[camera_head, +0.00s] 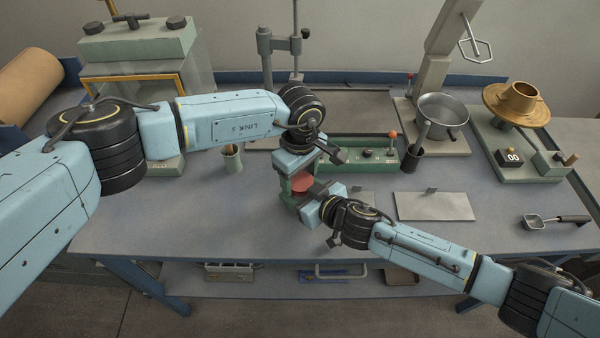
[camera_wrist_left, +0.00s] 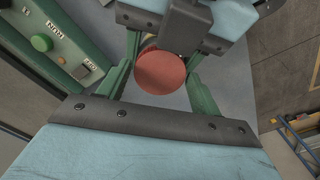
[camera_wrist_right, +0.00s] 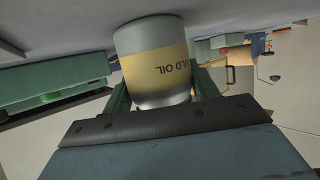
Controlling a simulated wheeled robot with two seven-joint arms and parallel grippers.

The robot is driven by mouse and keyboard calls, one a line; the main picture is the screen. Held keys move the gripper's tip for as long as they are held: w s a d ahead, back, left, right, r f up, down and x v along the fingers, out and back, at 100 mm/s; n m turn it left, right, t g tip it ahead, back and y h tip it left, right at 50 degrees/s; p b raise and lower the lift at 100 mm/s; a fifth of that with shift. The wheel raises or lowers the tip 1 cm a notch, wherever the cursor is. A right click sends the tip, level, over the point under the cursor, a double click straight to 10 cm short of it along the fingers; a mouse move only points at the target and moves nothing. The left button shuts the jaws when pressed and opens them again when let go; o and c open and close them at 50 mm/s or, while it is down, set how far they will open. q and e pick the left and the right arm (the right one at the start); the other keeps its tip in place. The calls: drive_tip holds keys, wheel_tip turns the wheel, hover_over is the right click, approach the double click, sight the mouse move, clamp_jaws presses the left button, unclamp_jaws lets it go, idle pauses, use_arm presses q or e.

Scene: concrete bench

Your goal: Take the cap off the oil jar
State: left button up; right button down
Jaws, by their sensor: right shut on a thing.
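The red round cap (camera_wrist_left: 161,72) sits on top of the oil jar (camera_wrist_right: 155,50), a grey cylinder with a yellow label, shown in the right wrist view. In the head view the cap (camera_head: 302,184) shows between my two grippers and the jar is mostly hidden. My right gripper (camera_wrist_right: 153,85) is shut on the jar, one green finger on each side. My left gripper (camera_wrist_left: 162,60) is above the jar, its open fingers on either side of the cap. Whether they touch it I cannot tell.
A green control box (camera_head: 370,155) with buttons stands close behind the jar. A small cup (camera_head: 232,158) stands left. The bench front-left is clear.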

use_arm(q)
drive_tip(key=c, duration=0.8)
drive_tip(key=shift+o, duration=0.2)
drive_tip(key=n, duration=0.6)
drive_tip(key=shift+n, duration=0.4)
drive_tip(key=o, duration=1.1)
drive_tip(key=shift+r, duration=0.1)
